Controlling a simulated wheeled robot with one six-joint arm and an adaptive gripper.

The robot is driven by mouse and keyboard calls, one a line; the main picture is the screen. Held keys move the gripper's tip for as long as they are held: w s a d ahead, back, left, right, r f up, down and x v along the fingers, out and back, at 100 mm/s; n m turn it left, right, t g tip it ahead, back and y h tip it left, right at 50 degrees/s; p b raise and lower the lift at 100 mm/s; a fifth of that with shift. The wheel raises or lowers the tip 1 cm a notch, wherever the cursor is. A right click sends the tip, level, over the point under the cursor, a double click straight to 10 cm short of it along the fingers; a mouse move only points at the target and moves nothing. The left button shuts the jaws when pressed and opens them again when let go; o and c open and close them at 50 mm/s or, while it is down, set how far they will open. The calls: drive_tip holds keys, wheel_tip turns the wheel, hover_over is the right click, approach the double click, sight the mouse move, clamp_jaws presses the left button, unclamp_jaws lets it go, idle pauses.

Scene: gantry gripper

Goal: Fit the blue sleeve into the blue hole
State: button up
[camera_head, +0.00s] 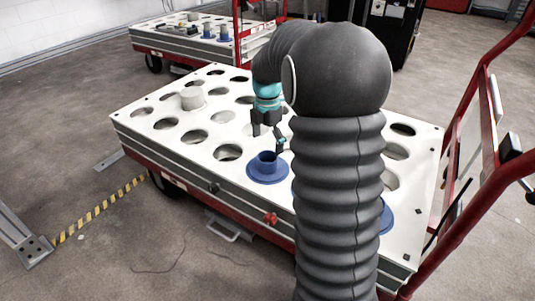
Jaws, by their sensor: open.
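A blue sleeve (267,159) stands upright as a short open tube near the front edge of the white perforated cart top. A wide blue ring (254,176) surrounds its base; I cannot tell whether the ring is its flange or the rim of a blue hole. More blue (387,217) shows at the right of my arm, mostly hidden by it, so its shape is unclear. My gripper (269,137) is open, with its fingers pointing down. In the picture it is just above and behind the sleeve, apart from it, with nothing visible between the fingers.
The white cart top (178,150) has several empty holes and a grey cylinder (192,98) at the left. A red handle frame (462,125) rises at the right. A second cart (190,42) with blue and grey parts stands behind. My arm covers much of the right half.

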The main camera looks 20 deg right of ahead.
wheel_tip(320, 180, up, 5)
idle(0.3)
idle(0.4)
drive_tip(key=s+a+r+m+t+p, duration=0.2)
drive_tip(key=s+a+r+m, duration=0.1)
drive_tip(key=s+m, duration=0.4)
drive_tip(key=s+a+r+m+t+p, duration=0.1)
drive_tip(key=s+a+r+m+p, duration=0.2)
drive_tip(key=s+m, duration=0.4)
drive_tip(key=s+a+r+m+t+p, duration=0.2)
drive_tip(key=s+a+r+m, duration=0.2)
drive_tip(key=s, duration=0.9)
drive_tip(key=shift+s+a+m+t, duration=0.25)
drive_tip(key=shift+a+m, duration=0.45)
drive_tip(key=shift+m, duration=0.9)
